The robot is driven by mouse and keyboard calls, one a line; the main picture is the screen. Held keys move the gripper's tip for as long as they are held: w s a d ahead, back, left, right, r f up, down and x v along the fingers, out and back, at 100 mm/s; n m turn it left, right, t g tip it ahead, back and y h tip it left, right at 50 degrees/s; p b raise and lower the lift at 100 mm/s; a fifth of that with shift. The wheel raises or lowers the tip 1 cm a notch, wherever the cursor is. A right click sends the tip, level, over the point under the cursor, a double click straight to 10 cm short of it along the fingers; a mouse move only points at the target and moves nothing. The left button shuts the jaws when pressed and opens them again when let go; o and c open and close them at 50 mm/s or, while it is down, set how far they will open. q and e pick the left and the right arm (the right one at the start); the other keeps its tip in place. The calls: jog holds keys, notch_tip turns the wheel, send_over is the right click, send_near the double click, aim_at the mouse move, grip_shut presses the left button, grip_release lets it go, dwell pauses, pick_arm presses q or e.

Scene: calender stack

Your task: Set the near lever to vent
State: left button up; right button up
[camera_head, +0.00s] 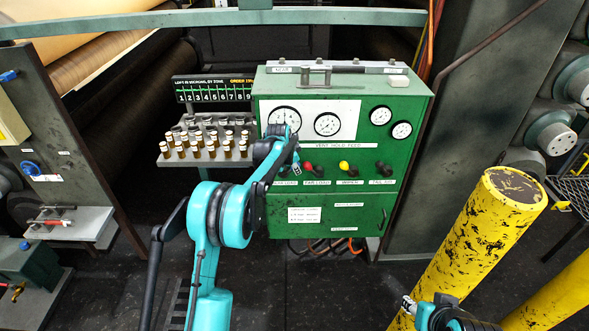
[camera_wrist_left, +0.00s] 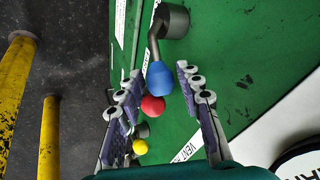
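A green control box (camera_head: 330,220) carries a row of levers under a strip reading VENT HOLD FEED (camera_head: 338,148). The leftmost lever has a blue knob (camera_wrist_left: 159,78), clear in the left wrist view but hidden behind my left gripper in the head view. Its stem runs to a dark round hub (camera_wrist_left: 174,21). My left gripper (camera_head: 295,164) is open, with a finger on either side of the blue knob and a visible gap. The label under this lever is partly covered. My right gripper (camera_head: 408,304) is low at the right, away from the box; its fingers are unclear.
Levers with a red knob (camera_head: 308,166), a yellow knob (camera_head: 344,165) and a black knob (camera_head: 380,166) stand right of the blue one. A rack of small bottles (camera_head: 207,158) is left of the box. A yellow post (camera_head: 480,235) stands at the right.

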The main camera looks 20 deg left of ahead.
pick_arm(q)
jog(key=shift+x, duration=0.9)
grip_shut()
jog(key=shift+r, duration=0.1)
